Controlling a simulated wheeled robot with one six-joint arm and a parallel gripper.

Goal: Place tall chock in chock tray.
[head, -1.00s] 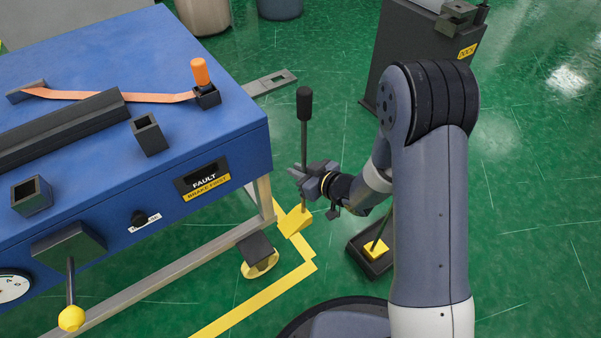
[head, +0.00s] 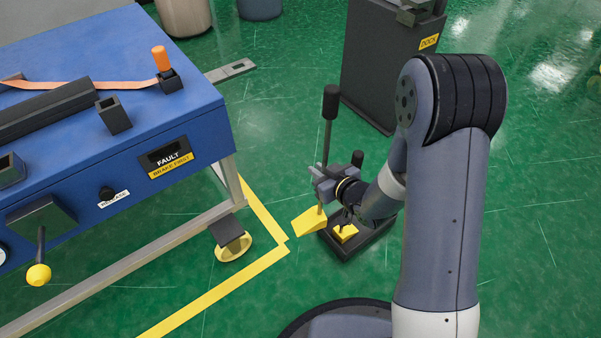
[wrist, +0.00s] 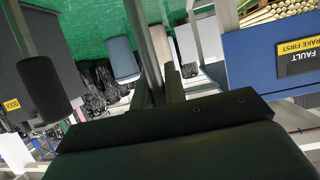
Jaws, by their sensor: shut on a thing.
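The tall chock is a yellow wedge (head: 309,222) on a long dark rod with a black grip (head: 331,102). My gripper (head: 322,186) is shut on its rod, and the rod stands nearly upright, slightly tilted. The rod also runs between the fingers in the wrist view (wrist: 149,45). The chock tray (head: 369,242) is a dark, low tray on the floor, partly hidden by my arm. The tall chock's wedge is at the tray's left edge in the head view; its height above the floor is hard to tell.
Another yellow chock (head: 345,233) sits in the tray; its black grip (head: 357,158) rises behind my gripper and shows close in the wrist view (wrist: 49,91). The blue bench (head: 130,165) stands left, with a footed leg (head: 231,236). A dark dock cabinet (head: 385,75) stands behind.

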